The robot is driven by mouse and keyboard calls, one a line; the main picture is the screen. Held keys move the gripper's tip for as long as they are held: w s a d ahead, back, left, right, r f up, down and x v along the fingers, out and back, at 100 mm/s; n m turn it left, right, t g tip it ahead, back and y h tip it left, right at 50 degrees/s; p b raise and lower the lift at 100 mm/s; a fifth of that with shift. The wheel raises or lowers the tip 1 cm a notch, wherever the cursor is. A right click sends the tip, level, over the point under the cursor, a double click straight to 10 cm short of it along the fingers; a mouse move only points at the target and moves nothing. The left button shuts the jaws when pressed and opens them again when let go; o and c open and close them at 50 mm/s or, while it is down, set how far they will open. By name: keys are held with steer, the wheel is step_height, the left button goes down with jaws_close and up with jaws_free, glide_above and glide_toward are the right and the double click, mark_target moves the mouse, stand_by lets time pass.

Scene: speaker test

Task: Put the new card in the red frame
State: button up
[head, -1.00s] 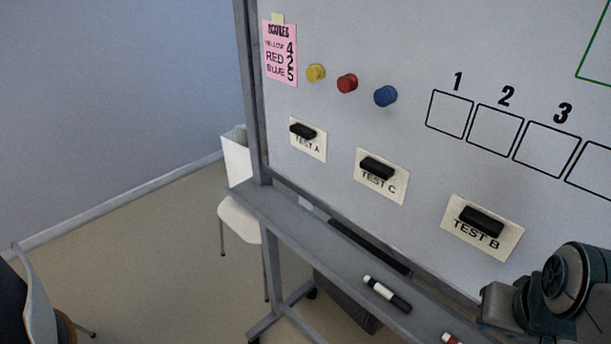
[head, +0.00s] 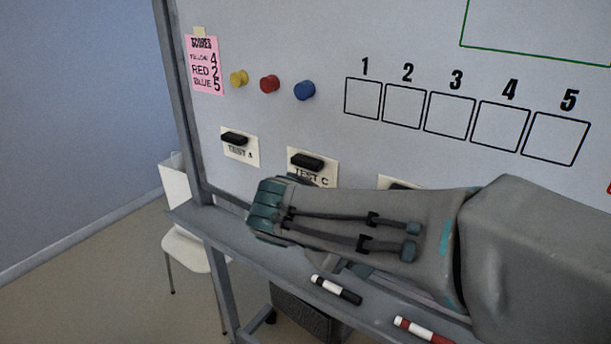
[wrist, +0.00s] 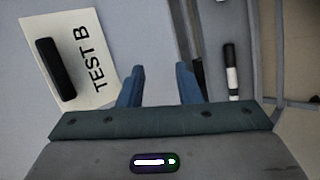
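White cards TEST A (head: 242,156) and TEST C (head: 326,177) are on the whiteboard under black magnets. Card TEST B is mostly hidden behind my arm in the head view. It shows in the wrist view (wrist: 88,40), under a black magnet, left of my gripper. My gripper (wrist: 160,78) has its two blue fingers apart with nothing between them; its fingers do not show in the head view. A short red line (head: 608,187) shows at the right edge of the head view; I cannot tell whether it is the red frame. Which card is new is unclear.
A pen tray (head: 190,215) runs below the board, with a black marker (head: 336,290) and a red marker (head: 423,331). Yellow, red and blue round magnets, a pink scores note (head: 205,66), numbered boxes (head: 403,106) and a green outline (head: 461,30) are on the board.

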steer(key=w+a+r+n+t+h+b, duration=0.2)
steer(key=w+a+r+t, duration=0.15)
steer(key=a, duration=0.35)
steer(key=n+t, duration=0.2)
steer(key=t, duration=0.4)
glide_toward(303, 165)
steer(key=shift+h, duration=0.3)
steer(key=x, duration=0.7)
steer(key=shift+w+f+b, duration=0.1)
steer(key=shift+f+b, duration=0.2)
steer(key=shift+x, duration=0.75)
steer(key=shift+r, duration=0.15)
steer(key=shift+b, duration=0.45)
jaws_close()
